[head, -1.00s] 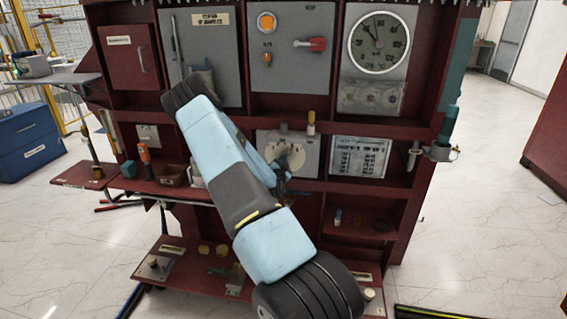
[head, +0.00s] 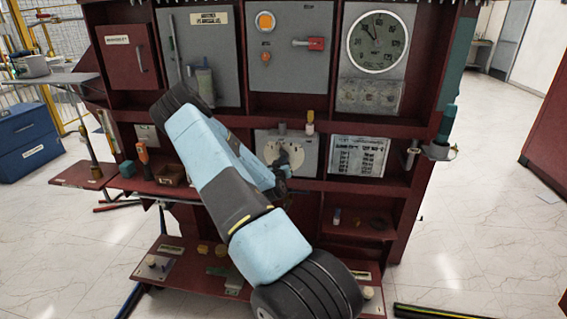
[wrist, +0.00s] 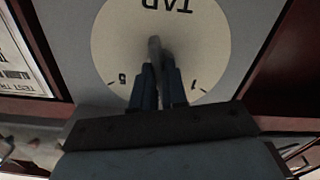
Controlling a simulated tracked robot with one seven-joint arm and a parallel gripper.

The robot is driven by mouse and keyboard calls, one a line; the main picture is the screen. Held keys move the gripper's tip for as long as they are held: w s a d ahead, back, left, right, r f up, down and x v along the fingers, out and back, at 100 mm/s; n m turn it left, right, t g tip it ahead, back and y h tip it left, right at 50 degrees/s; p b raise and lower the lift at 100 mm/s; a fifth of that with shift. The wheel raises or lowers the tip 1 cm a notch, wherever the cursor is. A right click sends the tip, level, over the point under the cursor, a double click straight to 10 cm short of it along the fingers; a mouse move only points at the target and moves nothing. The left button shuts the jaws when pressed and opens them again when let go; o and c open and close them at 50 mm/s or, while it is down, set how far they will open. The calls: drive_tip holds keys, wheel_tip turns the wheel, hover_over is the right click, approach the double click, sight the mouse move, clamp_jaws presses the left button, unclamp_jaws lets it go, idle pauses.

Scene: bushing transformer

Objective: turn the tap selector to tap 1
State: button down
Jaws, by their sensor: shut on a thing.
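The tap selector is a pale round dial (wrist: 215,50) on a grey panel. It carries the word TAP, which reads upside down in the wrist view. A 5 shows to the left and a mark like a 1 to the right; other marks are hidden. My gripper (wrist: 160,88) is shut on the selector's grey knob (wrist: 155,50), with one dark blue finger on each side. In the head view my gripper (head: 280,168) is at the selector panel (head: 308,148), and my arm hides part of it. Where the knob points is hard to tell.
A white printed chart (head: 360,156) is beside the selector. A yellow-topped post (head: 310,123) stands just above it. A red-handled switch (head: 312,43) and a round gauge (head: 377,41) are higher up. A lower shelf (head: 355,228) holds small parts.

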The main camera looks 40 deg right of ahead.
drive_tip(key=n, duration=0.8)
drive_tip(key=shift+a+n, duration=0.1)
drive_tip(key=shift+n, duration=0.2)
drive_tip(key=shift+w, duration=0.1)
idle(0.4)
drive_tip(key=c, duration=1.2)
unclamp_jaws()
drive_tip(key=shift+o, duration=0.2)
drive_tip(key=shift+r, duration=0.1)
drive_tip(key=shift+s, duration=0.2)
drive_tip(key=v, duration=1.3)
drive_tip(key=shift+s+a, duration=0.15)
drive_tip(key=shift+a, duration=0.05)
